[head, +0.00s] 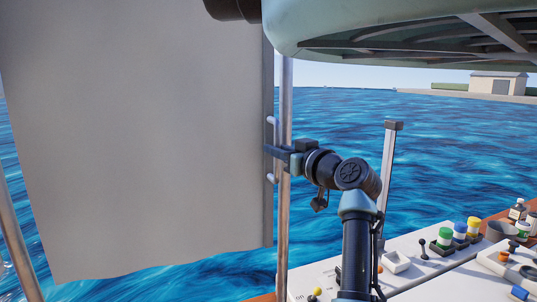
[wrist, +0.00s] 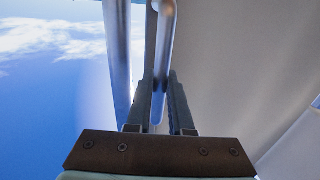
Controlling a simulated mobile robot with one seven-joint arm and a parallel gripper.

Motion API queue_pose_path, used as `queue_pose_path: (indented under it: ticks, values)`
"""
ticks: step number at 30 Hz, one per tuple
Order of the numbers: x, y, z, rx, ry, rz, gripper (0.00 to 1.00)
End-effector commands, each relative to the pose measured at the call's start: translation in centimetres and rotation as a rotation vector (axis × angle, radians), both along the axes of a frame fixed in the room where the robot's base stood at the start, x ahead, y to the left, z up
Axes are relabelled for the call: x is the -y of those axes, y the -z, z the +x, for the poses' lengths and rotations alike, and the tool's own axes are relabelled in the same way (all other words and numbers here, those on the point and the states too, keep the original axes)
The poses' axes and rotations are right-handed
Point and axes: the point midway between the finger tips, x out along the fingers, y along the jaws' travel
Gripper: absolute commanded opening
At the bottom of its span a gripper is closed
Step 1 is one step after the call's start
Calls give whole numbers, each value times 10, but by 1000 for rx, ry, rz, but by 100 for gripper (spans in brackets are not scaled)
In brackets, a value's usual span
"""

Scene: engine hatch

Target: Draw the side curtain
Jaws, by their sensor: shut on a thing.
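The side curtain (head: 140,140) is a large pale grey sheet hanging at the left in the head view, with a darker stiff strip (head: 268,200) along its right edge. A light metal handle (head: 271,124) stands on that strip. My gripper (head: 272,152) reaches it from the right and is shut on the handle. In the wrist view the handle (wrist: 165,45) runs down between the two fingers of my gripper (wrist: 160,90), and the curtain (wrist: 225,70) fills the right. The middle of the handle is hidden by my fingers in the head view.
An upright metal post (head: 285,225) stands close to the curtain's right edge. A second post (head: 15,240) slants at the far left. A green canopy (head: 370,25) hangs overhead. A white console (head: 440,270) with knobs and jars lies at the lower right. Open water lies beyond.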

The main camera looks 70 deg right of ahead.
Motion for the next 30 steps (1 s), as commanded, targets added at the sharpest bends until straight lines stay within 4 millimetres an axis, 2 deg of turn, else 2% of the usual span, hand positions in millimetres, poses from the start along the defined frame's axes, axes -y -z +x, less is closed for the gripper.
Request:
queue_pose_path:
  ticks: [7,8,12,13,23,30]
  values:
    - [1,0,-1,-1,3,1,0]
    - [1,0,-1,-1,3,1,21]
    - [0,0,-1,-1,2,1,47]
    - [0,0,-1,-1,2,1,50]
    - [-1,0,-1,0,1,0,50]
    - [-16,3,-22,0,4,-2,50]
